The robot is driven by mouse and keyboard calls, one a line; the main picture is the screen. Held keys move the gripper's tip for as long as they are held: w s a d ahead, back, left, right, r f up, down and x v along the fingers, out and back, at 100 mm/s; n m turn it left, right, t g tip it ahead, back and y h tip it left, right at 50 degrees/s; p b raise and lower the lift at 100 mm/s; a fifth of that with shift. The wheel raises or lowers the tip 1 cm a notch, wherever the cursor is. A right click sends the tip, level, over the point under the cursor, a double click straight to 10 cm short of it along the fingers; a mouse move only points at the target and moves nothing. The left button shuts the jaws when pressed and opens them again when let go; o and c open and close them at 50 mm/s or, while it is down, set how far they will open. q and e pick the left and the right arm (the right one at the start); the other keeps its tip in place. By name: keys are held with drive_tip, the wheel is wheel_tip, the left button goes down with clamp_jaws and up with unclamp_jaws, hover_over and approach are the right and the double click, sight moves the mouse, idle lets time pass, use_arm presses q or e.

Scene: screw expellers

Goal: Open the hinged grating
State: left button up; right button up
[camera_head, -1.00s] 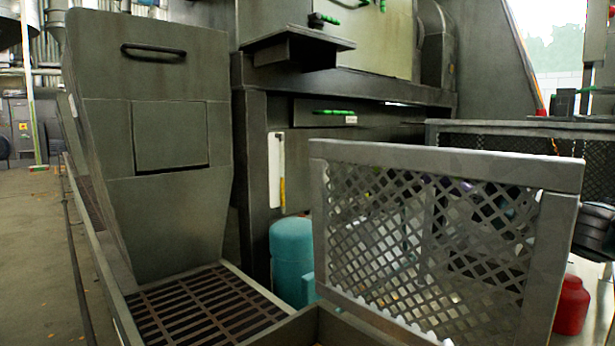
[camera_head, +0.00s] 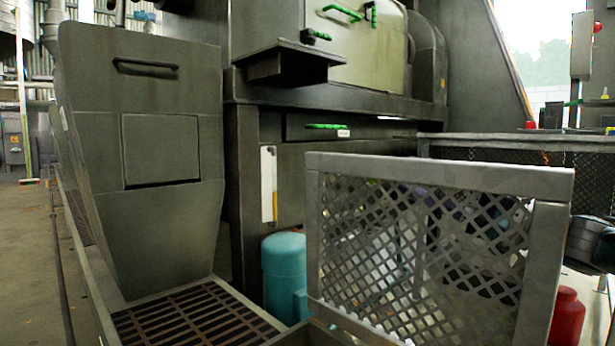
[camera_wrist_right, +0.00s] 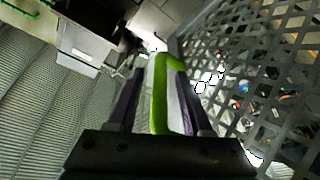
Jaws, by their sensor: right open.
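A grey framed mesh grating (camera_head: 440,170) stands upright at the front right of the head view. Its diamond mesh also fills the right side of the right wrist view (camera_wrist_right: 245,70). In that view my right gripper (camera_wrist_right: 163,62) is open, its two purple-grey fingers pointing away from the camera beside the mesh. A bright green looped bar (camera_wrist_right: 160,100) shows between the fingers; I cannot tell whether they touch it. In the head view a dark part of my right arm (camera_head: 592,243) shows at the right edge, beside the grating. My left gripper is not in view.
A tall grey hopper (camera_head: 165,230) stands left, above a slotted floor grate (camera_head: 190,320). A teal cylinder (camera_head: 284,265) stands just left of the mesh, and a red container (camera_head: 567,318) to its right. Machine housing with green handles (camera_head: 325,126) rises behind.

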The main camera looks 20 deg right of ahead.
drive_tip(key=shift+s+d+f, duration=0.1)
drive_tip(key=shift+s+d, duration=0.1)
drive_tip(key=shift+s, duration=0.05)
drive_tip(key=p+v, duration=0.1)
drive_tip(key=v, duration=0.8)
drive_tip(key=shift+s+f, duration=0.1)
